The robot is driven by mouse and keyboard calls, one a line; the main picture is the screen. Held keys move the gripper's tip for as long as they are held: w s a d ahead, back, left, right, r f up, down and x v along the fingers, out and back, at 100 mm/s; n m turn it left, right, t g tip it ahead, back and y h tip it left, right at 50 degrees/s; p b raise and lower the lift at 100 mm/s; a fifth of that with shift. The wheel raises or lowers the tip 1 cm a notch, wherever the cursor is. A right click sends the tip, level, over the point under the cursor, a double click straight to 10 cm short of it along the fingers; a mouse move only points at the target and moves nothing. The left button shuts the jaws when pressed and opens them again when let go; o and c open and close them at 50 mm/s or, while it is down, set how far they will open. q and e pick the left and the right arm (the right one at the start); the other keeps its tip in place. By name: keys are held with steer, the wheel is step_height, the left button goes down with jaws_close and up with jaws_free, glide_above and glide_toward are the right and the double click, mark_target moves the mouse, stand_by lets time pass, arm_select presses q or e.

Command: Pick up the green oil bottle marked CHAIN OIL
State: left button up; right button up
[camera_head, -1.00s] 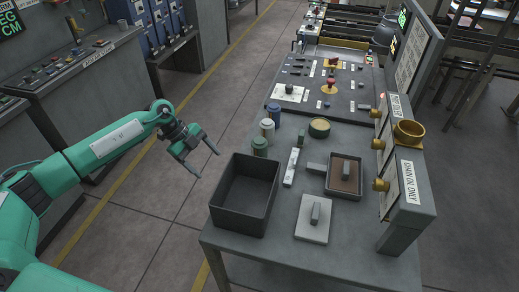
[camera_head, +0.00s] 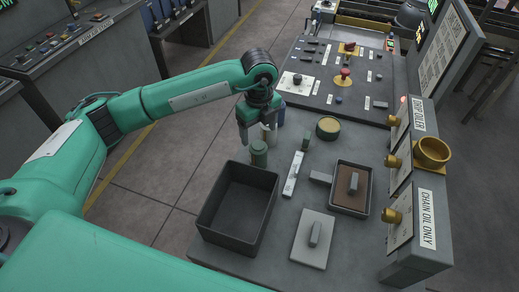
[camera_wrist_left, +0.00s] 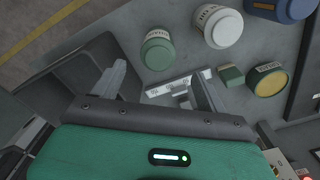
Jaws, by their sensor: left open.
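The green oil bottle (camera_head: 259,158) stands upright on the bench beside the dark bin's far corner. My left gripper (camera_head: 257,141) is open and empty, pointing down just above and behind the bottle in the head view. In the left wrist view its spread fingers (camera_wrist_left: 158,88) show the bottle beyond them, not between them. A white bottle (camera_wrist_left: 218,27) and a blue one (camera_wrist_left: 292,8) stand beside it. My right gripper is out of view.
The open dark bin (camera_head: 208,211) stands at the bench's front left. A labelled strip (camera_head: 293,174), a small green block (camera_head: 306,143), a yellow-topped tin (camera_head: 328,127) and a brown-lined tray (camera_head: 334,203) lie to the right. The CHAIN OIL ONLY box (camera_head: 424,222) stands at the right edge.

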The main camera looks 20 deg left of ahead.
mark_target(259, 145)
arm_select(q)
step_height(259, 145, down, 4)
steer(key=shift+f+p, duration=0.1)
steer(key=shift+p, duration=0.4)
steer(key=shift+f, duration=0.3)
steer(key=shift+s+f+p, duration=0.1)
steer(key=shift+f+p, duration=0.4)
steer(key=shift+p, duration=0.05)
step_height(259, 145, down, 3)
steer(key=shift+s+f+p, duration=0.1)
steer(key=shift+s+p, duration=0.05)
steer(key=shift+p, duration=0.8)
steer(key=shift+f, duration=0.6)
steer(key=c, duration=1.1)
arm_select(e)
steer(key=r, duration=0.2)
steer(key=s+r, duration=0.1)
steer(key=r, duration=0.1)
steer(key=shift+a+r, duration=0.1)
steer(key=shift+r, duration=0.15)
arm_select(q)
steer(key=shift+r, duration=0.1)
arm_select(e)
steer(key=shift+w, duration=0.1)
